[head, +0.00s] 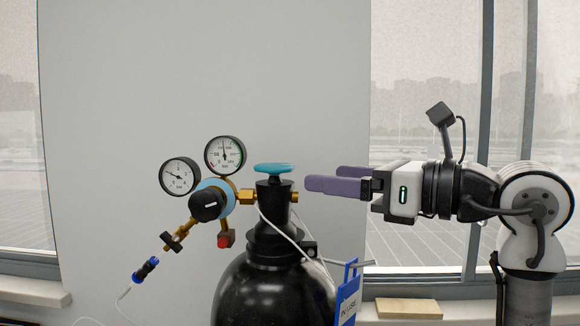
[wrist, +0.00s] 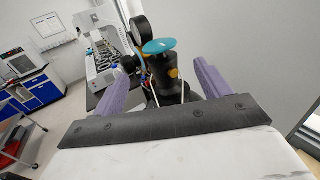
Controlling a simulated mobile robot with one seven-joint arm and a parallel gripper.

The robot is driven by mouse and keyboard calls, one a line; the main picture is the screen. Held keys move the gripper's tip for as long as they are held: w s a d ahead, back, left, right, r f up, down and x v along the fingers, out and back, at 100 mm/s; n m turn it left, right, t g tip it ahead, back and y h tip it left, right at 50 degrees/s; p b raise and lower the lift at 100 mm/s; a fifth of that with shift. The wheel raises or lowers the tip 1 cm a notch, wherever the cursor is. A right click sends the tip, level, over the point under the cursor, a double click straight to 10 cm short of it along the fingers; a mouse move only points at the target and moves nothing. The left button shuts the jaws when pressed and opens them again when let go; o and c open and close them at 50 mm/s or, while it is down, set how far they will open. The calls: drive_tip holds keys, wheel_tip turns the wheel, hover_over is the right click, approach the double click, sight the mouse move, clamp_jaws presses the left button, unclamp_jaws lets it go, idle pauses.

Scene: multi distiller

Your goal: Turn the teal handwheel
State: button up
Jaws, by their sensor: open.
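The teal handwheel (head: 274,168) sits on top of the black valve of a large black gas cylinder (head: 272,290). In the wrist view the handwheel (wrist: 158,46) shows ahead, between the lines of the two purple fingers and a little beyond them. My gripper (head: 308,184) comes in level from the right in the head view. Its fingertips are just right of the valve, slightly lower than the wheel, and look apart from it. My gripper is open and empty, with a wide gap between its fingers (wrist: 165,80).
A brass regulator with two round gauges (head: 224,155) and a black knob (head: 207,205) is fixed to the left of the valve. A white cable and a blue tag (head: 348,293) hang at the cylinder's right. A wooden block (head: 408,308) lies on the sill. Space above the wheel is clear.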

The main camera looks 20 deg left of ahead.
sight(275, 169)
drive_tip(key=p+x, duration=0.1)
drive_tip(key=x, duration=0.7)
drive_tip(key=shift+a+p, duration=0.35)
drive_tip(key=shift+p, duration=0.05)
drive_tip(key=c, duration=0.9)
